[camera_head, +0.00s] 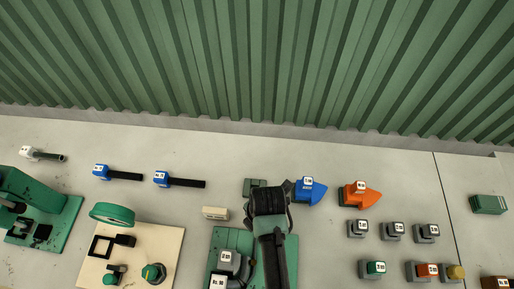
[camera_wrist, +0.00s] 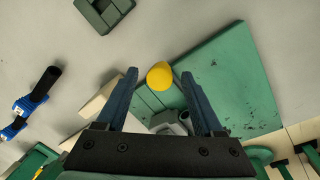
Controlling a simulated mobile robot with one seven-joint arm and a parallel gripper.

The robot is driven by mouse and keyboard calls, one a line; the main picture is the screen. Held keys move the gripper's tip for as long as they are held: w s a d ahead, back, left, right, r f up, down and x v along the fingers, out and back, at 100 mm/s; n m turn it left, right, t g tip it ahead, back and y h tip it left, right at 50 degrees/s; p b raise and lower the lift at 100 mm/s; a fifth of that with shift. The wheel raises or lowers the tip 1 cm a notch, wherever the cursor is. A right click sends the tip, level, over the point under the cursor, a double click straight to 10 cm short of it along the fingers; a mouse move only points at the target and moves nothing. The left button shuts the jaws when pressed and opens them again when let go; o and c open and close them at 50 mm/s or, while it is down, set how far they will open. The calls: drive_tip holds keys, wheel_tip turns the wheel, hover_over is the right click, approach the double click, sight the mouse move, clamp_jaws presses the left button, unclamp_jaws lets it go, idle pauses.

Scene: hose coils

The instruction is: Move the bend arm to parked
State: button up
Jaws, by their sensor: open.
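A yellow ball knob (camera_wrist: 160,76) shows in the wrist view, between the tips of my gripper (camera_wrist: 160,73). The fingers are open on either side of it; I cannot tell how far below them it lies. The knob is over a green plate (camera_wrist: 232,75), with grey parts (camera_wrist: 168,120) behind it; whether it belongs to the bend arm is not clear. In the head view, my dark arm covers much of this green plate (camera_head: 291,262) and hides the knob. Grey labelled blocks (camera_head: 228,262) stand on the plate's left part. No parked mark can be read.
A cream board (camera_head: 165,245) with a green ring (camera_head: 112,214) is at left. Blue (camera_head: 310,191) and orange (camera_head: 360,195) pointed blocks lie right of my arm. Several small labelled blocks (camera_head: 393,231) stand further right. A corrugated green wall (camera_head: 250,60) closes the back.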

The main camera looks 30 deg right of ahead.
drive_tip(key=shift+c, duration=0.3)
clamp_jaws()
idle(1.2)
